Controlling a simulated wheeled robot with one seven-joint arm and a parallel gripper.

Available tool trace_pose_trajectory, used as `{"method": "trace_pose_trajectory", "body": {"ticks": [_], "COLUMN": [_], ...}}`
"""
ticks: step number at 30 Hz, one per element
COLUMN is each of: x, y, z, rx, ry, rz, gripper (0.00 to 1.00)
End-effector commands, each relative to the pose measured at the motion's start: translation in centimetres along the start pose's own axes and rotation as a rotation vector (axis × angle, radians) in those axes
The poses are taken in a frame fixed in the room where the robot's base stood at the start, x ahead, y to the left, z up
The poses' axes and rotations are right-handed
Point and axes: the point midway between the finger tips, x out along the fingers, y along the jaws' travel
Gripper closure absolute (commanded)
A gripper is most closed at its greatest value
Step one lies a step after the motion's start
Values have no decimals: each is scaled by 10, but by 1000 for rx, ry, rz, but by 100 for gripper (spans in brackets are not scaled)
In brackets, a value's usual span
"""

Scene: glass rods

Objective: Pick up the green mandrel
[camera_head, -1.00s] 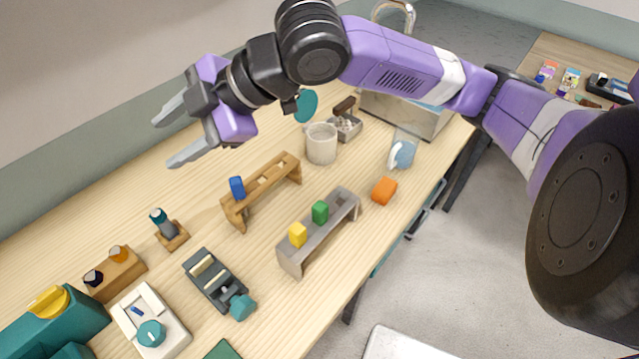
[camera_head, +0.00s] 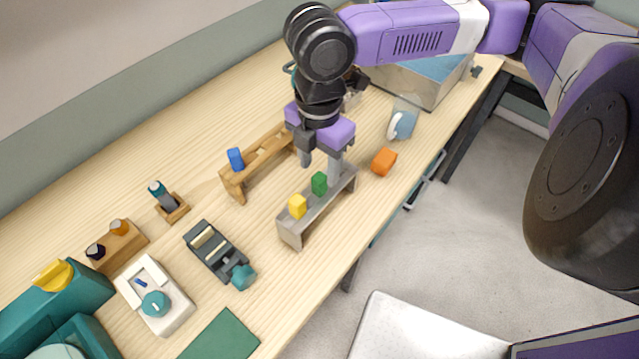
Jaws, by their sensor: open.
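The green mandrel (camera_head: 319,183) stands in the grey rack (camera_head: 291,233) on the wooden bench, its block-shaped top showing above the rack. A yellow block-topped piece (camera_head: 297,206) stands in the same rack to its left. My gripper (camera_head: 320,172) points down at the rack, open, with one finger on each side above or around the green mandrel. I cannot tell whether a finger touches it. The far end of the rack is partly hidden by my gripper.
A wooden rack (camera_head: 233,188) with a blue piece (camera_head: 235,158) stands just behind left. An orange block (camera_head: 384,161) lies to the right near the bench edge. A dark device (camera_head: 214,250) with a teal knob sits to the left. A green mat (camera_head: 222,338) lies at the front.

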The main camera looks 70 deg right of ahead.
Motion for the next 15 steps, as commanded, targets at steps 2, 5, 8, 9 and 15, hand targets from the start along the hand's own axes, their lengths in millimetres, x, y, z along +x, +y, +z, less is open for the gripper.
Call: {"method": "trace_pose_trajectory", "body": {"ticks": [2,5,8,9,15], "x": [9,24,37,41,46], "y": [-2,-4,-3,-3,-3], "z": [-2,-3,-3,-3,-3], "rx": [0,1,3,3,2], "ry": [3,2,3,3,3], "rz": [-2,-1,0,1,4], "gripper": [50,50,50,50,50]}}
